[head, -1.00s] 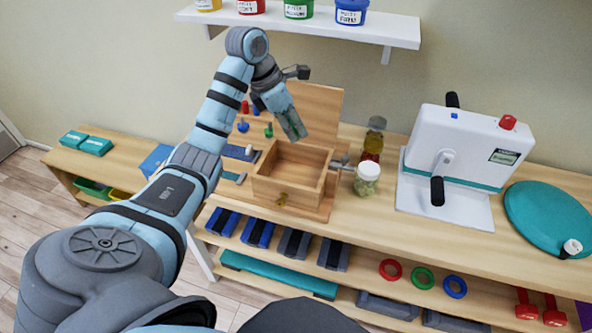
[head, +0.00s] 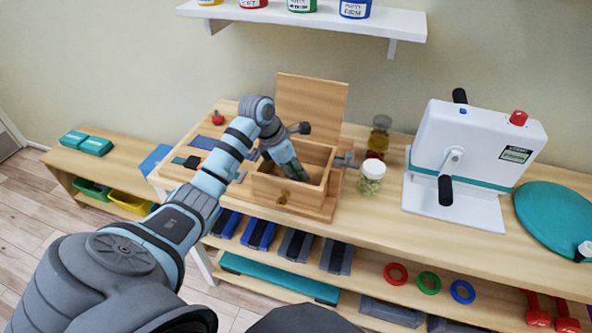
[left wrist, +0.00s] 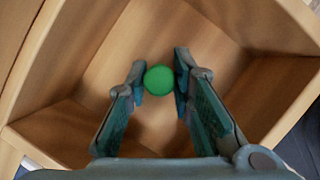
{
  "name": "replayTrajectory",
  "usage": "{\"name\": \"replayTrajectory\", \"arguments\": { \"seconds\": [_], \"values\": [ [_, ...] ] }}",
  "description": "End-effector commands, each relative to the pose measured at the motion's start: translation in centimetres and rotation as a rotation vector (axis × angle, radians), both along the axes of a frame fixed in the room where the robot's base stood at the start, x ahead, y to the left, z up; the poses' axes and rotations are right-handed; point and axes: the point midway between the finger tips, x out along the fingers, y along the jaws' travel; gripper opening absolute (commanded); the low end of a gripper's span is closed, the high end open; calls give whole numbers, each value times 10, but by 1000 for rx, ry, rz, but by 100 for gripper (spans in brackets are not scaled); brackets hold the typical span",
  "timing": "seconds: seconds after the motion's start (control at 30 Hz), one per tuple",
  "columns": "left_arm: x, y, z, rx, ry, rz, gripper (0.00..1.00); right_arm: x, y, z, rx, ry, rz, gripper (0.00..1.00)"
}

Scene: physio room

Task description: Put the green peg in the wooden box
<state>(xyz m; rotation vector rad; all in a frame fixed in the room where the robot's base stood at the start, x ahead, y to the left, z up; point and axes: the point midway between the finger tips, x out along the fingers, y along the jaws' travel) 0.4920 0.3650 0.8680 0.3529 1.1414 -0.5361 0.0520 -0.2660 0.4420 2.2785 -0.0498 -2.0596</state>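The wooden box (head: 264,187) stands on the bench with its lid (head: 311,108) raised at the back. My left gripper (head: 293,168) reaches down into the box's open top. In the left wrist view the round green end of the green peg (left wrist: 159,80) sits between the two fingertips of my left gripper (left wrist: 160,72). My right gripper is not in view.
A jar with a white lid (head: 371,179) stands close right of the box. A white crank machine (head: 470,150) is farther right. A red peg (head: 218,118) stands at the left back. A shelf (head: 400,22) with putty tubs hangs above.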

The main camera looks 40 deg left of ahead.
Motion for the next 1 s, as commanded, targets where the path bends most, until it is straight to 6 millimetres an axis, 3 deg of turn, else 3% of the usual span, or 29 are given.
{"name": "replayTrajectory", "arguments": {
  "seconds": [0.1, 0.33, 0.47, 0.8, 1.0],
  "values": [
    [0, 0, 0, 0, 0, 0, 39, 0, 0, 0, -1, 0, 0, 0],
    [0, 0, 1, 0, 0, 0, 39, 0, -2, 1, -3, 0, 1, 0],
    [-2, 2, 11, 1, -1, 0, 39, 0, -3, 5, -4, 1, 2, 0],
    [-29, 22, 93, 3, -2, 1, 39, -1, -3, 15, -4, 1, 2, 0],
    [-37, 27, 115, 1, 1, 0, 39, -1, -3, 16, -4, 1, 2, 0]
  ]
}}
